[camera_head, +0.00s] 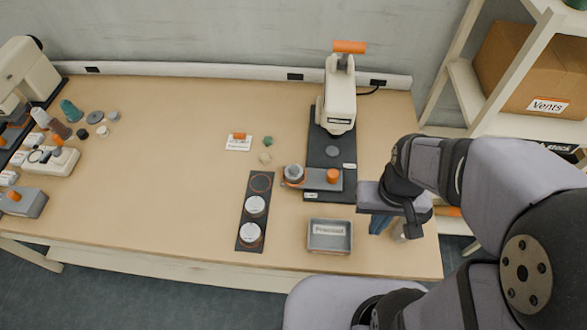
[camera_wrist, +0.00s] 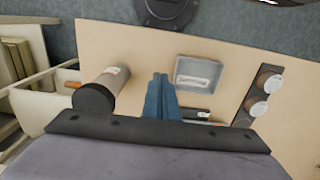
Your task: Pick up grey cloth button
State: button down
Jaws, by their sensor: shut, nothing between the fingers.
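My gripper (camera_head: 379,224) is shut and empty, its blue fingers pointing down at the right front of the table. The fingers also show in the wrist view (camera_wrist: 161,78), pressed together with nothing between them. No button is clearly marked as the grey cloth one. A small dark grey disc (camera_head: 95,117) lies at the table's left, far from my gripper. Another grey disc (camera_head: 332,152) sits on the base of the press (camera_head: 340,100). Two whitish round pieces (camera_head: 255,205) (camera_head: 250,233) rest on a dark strip (camera_head: 243,219), left of the grey tray (camera_head: 311,248).
The tray (camera_wrist: 222,66) is just right of my fingers in the wrist view. A pale cylinder with a dark end (camera_wrist: 108,80) stands left of them. A small orange-knobbed block (camera_head: 318,181) sits before the press. The table's left middle (camera_head: 165,190) is clear.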

jog(key=c, duration=1.4)
grip_release()
jog(key=shift+c, duration=0.2)
